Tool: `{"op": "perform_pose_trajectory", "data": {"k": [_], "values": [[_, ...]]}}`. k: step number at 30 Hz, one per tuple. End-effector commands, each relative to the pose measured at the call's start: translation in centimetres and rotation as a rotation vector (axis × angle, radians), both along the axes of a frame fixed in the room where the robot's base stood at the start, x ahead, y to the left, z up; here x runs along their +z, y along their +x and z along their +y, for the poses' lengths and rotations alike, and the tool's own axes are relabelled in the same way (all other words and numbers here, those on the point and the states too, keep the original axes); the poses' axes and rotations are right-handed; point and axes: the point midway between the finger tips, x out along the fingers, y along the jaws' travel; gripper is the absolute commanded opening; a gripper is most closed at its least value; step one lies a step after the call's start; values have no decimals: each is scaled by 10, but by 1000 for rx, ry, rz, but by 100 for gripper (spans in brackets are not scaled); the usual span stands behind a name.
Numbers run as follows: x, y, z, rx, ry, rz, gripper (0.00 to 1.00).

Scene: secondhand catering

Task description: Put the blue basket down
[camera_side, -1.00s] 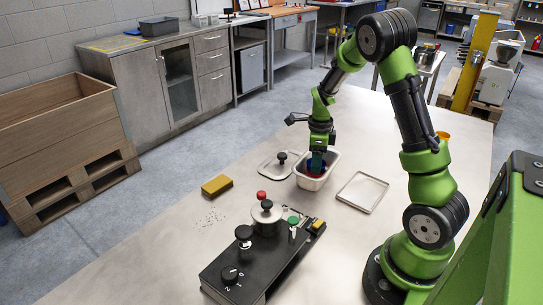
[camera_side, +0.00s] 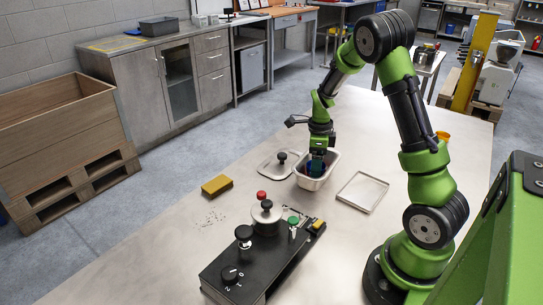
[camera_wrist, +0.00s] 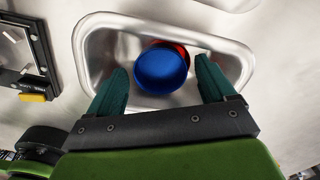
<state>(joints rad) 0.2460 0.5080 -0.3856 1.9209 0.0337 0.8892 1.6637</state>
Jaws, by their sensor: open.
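A round blue thing, which I take for the blue basket (camera_wrist: 162,72), sits inside a metal pan (camera_wrist: 92,62) in the wrist view. A red thing (camera_wrist: 181,49) shows partly behind it, mostly hidden. My gripper (camera_wrist: 161,68) is open, with one green finger on each side of the blue basket and a visible gap to each. In the side view my gripper (camera_side: 318,158) points down into the pan (camera_side: 330,172), and only a little blue shows by its fingers. Whether the basket rests on the pan floor or on the red thing is hard to tell.
A lid with a black knob (camera_side: 281,164) lies left of the pan, and a shallow tray (camera_side: 362,192) lies right. A yellow sponge-like block (camera_side: 217,185) and a black control panel (camera_side: 262,262) with a silver pot (camera_side: 267,218) are nearer. The far table is mostly clear.

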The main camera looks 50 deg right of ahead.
Motion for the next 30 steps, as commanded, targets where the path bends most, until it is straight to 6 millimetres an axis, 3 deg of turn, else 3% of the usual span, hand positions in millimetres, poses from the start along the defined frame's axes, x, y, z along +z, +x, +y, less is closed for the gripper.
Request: {"op": "perform_pose_trajectory", "data": {"k": [5, 15, 23, 26, 30], "values": [[25, 1, 0, 1, -3, -6, 83], [99, 1, 0, 0, -3, -6, 83], [126, 0, 2, 12, 0, -7, 83], [136, 0, 16, 116, 10, -45, 83], [162, -5, 67, 501, 10, -181, 83]]}}
